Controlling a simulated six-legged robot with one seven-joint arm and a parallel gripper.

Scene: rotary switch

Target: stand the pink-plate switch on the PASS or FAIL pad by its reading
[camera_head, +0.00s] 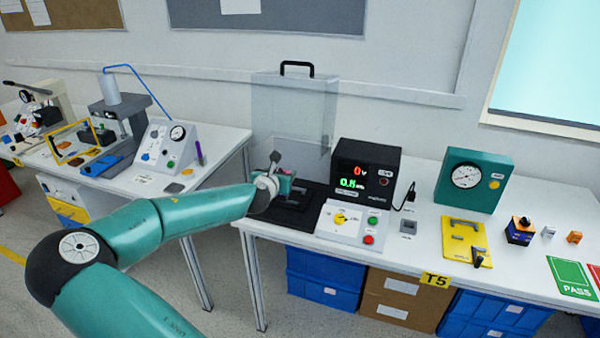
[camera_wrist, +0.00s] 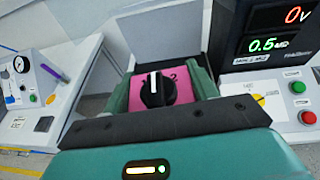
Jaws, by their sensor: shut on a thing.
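My gripper (camera_head: 278,180) is shut on the pink-plate switch (camera_wrist: 141,93), which has a black knob with a white pointer line. The knob faces the wrist camera, and the switch body is hidden below the plate. My gripper is over the black test fixture (camera_head: 315,205); I cannot tell whether the switch touches it. The black meter (camera_head: 345,160) shows a red 0 V and a green reading, which reads 0.5 in the wrist view (camera_wrist: 262,45). The green PASS pad (camera_head: 570,270) lies bare at the far right. A red pad (camera_head: 596,275) is cut by the picture edge.
A raised clear cover (camera_head: 295,105) with a black handle stands behind the fixture. A control box (camera_head: 345,232) with a yellow knob and green and red buttons sits in front of the meter. A teal gauge box (camera_head: 473,180), yellow plate (camera_head: 480,238) and small switches (camera_head: 520,232) stand further right.

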